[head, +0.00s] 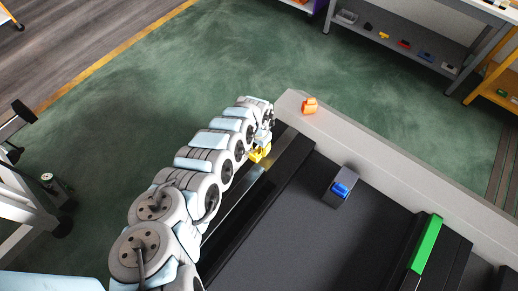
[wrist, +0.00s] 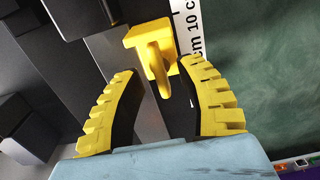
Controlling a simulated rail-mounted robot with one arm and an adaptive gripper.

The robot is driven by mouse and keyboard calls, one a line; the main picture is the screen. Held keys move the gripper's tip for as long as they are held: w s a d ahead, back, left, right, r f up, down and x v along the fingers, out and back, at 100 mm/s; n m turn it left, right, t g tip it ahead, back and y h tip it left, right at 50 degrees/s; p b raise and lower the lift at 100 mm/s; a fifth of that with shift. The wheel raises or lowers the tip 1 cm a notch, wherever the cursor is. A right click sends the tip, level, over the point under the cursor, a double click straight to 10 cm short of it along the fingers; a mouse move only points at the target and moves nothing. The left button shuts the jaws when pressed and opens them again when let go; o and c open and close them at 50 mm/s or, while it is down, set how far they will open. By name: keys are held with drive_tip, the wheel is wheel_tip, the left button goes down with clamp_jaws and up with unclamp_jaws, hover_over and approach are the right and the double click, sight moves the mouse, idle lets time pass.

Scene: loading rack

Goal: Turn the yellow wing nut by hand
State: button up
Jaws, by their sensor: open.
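In the wrist view a yellow part (wrist: 149,37), which I take for the yellow wing nut, has a blocky head and a rounded loop-like wing towards me. My gripper (wrist: 157,68) has two yellow ridged fingers, spread apart on either side of the wing. A gap shows on both sides, so the fingers look clear of it. In the head view my gripper (head: 262,152) is at the end of my arm, over the dark rail at the rack's left edge. There I cannot separate the nut from the yellow fingers.
An orange part (head: 309,105) sits on the grey ledge (head: 375,150). A blue part (head: 341,189) on a dark block and a green bar (head: 426,244) stand to the right. A white centimetre scale (wrist: 190,30) runs beside the nut. Green floor lies beyond.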

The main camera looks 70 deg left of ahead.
drive_tip(key=shift+f, duration=0.3)
drive_tip(key=shift+c, duration=0.2)
